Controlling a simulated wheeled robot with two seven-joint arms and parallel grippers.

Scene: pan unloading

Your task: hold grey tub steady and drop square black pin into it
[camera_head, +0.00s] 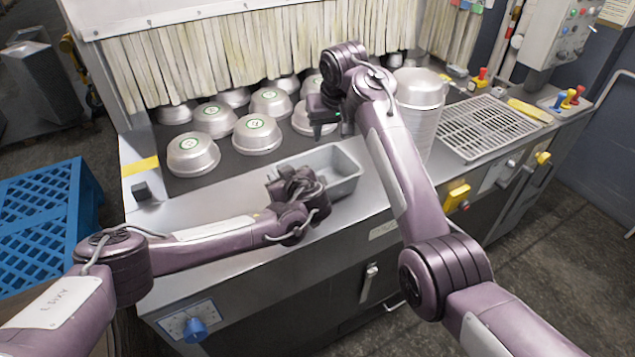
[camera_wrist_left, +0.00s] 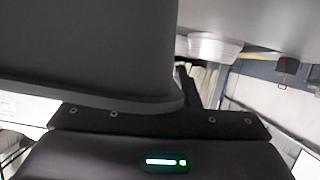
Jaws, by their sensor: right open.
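The grey tub (camera_head: 345,184) is an open rectangular container on the steel counter, in the middle of the head view. My left gripper (camera_head: 279,182) is at the tub's left end, overlapping its near side; its fingers are too dark and small to read. In the left wrist view a large dark grey surface (camera_wrist_left: 85,45) close to the camera hides the fingertips. My right gripper (camera_head: 325,124) is open and points down above the tub's back edge. I see no pin in it. A small black block (camera_head: 141,191) sits on the counter's left end; I cannot tell whether it is the pin.
Several round metal pans (camera_head: 257,134) stand behind the tub, under a strip curtain (camera_head: 210,58). A tall pan stack (camera_head: 418,90) is right of my right forearm, beside a metal grate (camera_head: 487,127). The counter left of the tub is mostly clear.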

